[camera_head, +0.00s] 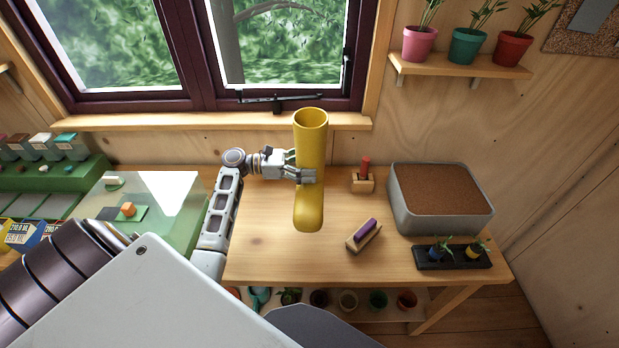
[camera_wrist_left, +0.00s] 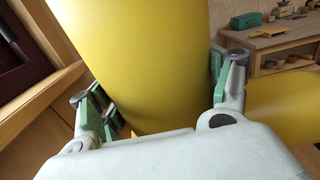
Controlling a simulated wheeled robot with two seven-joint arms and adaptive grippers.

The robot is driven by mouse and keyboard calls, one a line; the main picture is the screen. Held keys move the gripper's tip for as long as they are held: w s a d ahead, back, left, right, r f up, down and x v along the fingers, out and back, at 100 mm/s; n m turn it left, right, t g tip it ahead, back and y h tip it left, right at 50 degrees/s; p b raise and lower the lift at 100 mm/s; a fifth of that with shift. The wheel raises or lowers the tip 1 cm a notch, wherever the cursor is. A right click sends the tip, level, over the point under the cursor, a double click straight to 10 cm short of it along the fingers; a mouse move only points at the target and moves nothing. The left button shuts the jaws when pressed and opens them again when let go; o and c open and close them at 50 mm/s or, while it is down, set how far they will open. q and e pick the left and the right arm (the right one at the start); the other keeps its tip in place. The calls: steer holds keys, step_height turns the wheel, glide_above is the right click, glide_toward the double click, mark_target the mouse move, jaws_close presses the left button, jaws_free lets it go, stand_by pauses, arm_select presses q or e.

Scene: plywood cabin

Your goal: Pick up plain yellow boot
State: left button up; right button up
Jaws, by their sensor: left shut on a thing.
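The plain yellow boot (camera_head: 311,145) is upright over the wooden table in the head view, with its open top up and its toe towards me. My left gripper (camera_head: 305,174) comes in from the left and is shut on the boot's shaft. In the left wrist view the yellow shaft (camera_wrist_left: 150,60) fills the space between the green-padded fingers of my left gripper (camera_wrist_left: 155,90). The boot appears held above the table, but its exact height is hard to tell. My right gripper is not in view.
The table (camera_head: 270,255) also bears a grey soil tub (camera_head: 405,212), a purple block in a wooden holder (camera_head: 362,236), a red peg in a holder (camera_head: 364,178) and a black seedling tray (camera_head: 430,260). A glass-like case (camera_head: 160,205) stands left. Potted plants sit on a wall shelf (camera_head: 450,66).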

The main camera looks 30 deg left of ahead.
arm_select(q)
steer(key=b, duration=0.1)
glide_toward(327, 122)
steer(key=x, duration=0.3)
steer(key=w+x, duration=0.1)
steer(key=x, duration=0.1)
steer(key=shift+w+a+f, duration=0.1)
steer(key=shift+w+f, duration=0.05)
steer(key=shift+f, duration=0.1)
stand_by(0.4)
